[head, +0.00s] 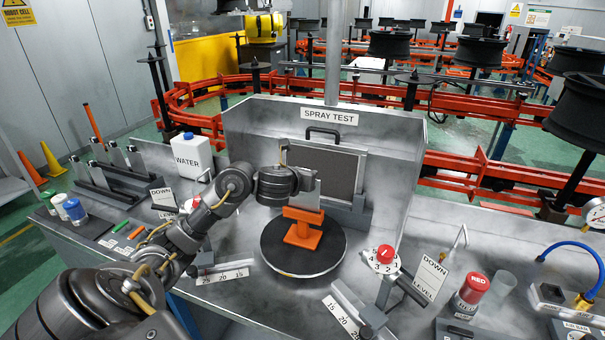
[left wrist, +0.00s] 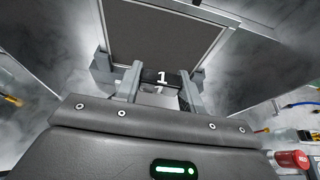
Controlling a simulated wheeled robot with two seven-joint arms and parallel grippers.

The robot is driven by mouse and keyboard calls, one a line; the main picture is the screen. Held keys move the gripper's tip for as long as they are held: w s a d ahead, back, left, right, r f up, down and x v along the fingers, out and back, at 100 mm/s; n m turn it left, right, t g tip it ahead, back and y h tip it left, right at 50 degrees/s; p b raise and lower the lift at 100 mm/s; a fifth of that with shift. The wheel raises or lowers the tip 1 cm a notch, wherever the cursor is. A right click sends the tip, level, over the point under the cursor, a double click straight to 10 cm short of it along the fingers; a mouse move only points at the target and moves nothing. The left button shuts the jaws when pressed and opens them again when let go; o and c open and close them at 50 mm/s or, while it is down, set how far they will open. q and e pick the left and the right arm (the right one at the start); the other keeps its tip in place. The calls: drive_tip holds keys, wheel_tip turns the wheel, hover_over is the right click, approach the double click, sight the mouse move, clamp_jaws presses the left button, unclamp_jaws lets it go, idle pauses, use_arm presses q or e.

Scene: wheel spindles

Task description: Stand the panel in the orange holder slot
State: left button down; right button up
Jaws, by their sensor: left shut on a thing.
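My left gripper (head: 300,182) is over the round dark turntable, pointing away from me. It is shut on a light grey panel (head: 309,201), which stands about upright. In the left wrist view the fingers (left wrist: 160,88) close on the panel's dark end (left wrist: 162,78), marked 1. The orange holder (head: 302,230) stands on the turntable (head: 280,263), directly under the panel. The panel's lower edge is at the top of the holder; I cannot tell whether it is inside the slot. My right gripper is in neither view.
A framed dark filter (head: 343,168) stands behind the holder within the grey booth (head: 400,150). A black rack with more panels (head: 108,185) is at left, beside the water bottle (head: 192,158). A red-topped knob (head: 385,256) and scale rails (head: 345,315) sit in front.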

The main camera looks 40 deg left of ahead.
use_arm(q)
drive_tip(key=shift+f, duration=0.15)
drive_tip(key=c, duration=0.8)
unclamp_jaws()
drive_tip(key=shift+o, duration=0.2)
drive_tip(key=shift+s+d+r+p, duration=0.1)
drive_tip(key=shift+s+r+p, duration=0.2)
drive_tip(key=shift+r+p, duration=0.15)
drive_tip(key=p+v, duration=0.7)
drive_tip(key=v, duration=0.3)
drive_tip(key=shift+f, duration=0.3)
drive_tip(key=shift+s, duration=0.1)
